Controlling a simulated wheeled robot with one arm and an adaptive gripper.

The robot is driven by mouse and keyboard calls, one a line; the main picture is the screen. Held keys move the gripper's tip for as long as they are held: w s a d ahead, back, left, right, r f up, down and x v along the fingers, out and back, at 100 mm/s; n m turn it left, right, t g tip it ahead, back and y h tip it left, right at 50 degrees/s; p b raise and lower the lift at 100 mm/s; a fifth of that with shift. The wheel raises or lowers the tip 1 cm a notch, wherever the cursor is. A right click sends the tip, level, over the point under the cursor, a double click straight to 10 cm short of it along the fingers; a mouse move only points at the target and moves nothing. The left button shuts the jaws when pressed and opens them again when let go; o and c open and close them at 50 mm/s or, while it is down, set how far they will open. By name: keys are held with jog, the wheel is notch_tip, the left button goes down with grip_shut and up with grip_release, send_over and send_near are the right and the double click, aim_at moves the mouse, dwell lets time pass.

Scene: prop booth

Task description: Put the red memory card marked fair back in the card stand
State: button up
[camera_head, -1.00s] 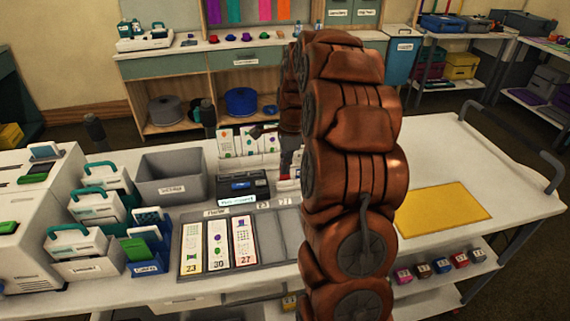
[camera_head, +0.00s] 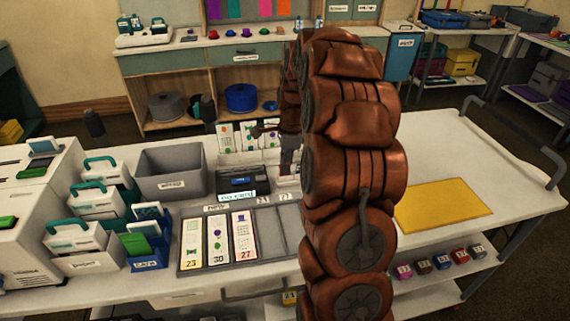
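My gripper (camera_head: 287,163) is at the far side of the table, beside a dark box, pointing down. My own arm covers much of it, so I cannot tell whether its fingers are open or shut. No red card marked fair can be made out now. Small blue holders (camera_head: 149,262) with blue and green pieces stand at the left. The dark box (camera_head: 241,184) has a pale label in front that is too small to read surely. I cannot tell which of these is the card stand.
A grey tray (camera_head: 270,262) holds strips marked 23, 30 and 27, with empty slots at its right. A grey bin (camera_head: 171,174) and white cases (camera_head: 98,205) stand left. Upright printed cards (camera_head: 226,138) stand behind. A yellow mat (camera_head: 443,206) lies bare at the right.

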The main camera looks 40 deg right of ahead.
jog(key=o, duration=0.4)
jog(key=shift+r, duration=0.1)
jog(key=r, duration=0.4)
jog(key=d+r, duration=0.1)
jog(key=r, duration=0.6)
jog(key=shift+s+d+r, duration=0.15)
jog(key=shift+s+r, duration=0.15)
jog(key=shift+r, duration=0.1)
dwell(0.3)
jog(key=s+a+n+g, duration=0.1)
jog(key=s+a+n, duration=0.5)
jog(key=a, duration=0.3)
jog(key=s+a+n, duration=0.5)
jog(key=s+a, duration=0.1)
jog(key=a, duration=0.3)
jog(key=s+a+f+n, duration=0.1)
jog(key=s+a+n, duration=0.1)
jog(key=s+n, duration=0.2)
jog(key=s+a+f+n+g, duration=0.1)
jog(key=s+a+f+n, duration=0.1)
jog(key=s, duration=0.6)
jog(key=s+a+f+n+h, duration=0.1)
jog(key=s+a+f+n, duration=0.1)
jog(key=s+n, duration=0.4)
jog(key=shift+s+a+f, duration=0.1)
jog(key=shift+s+a, duration=0.1)
jog(key=shift+a, duration=0.25)
jog(key=shift+s+a, duration=0.15)
jog(key=shift+a, duration=0.3)
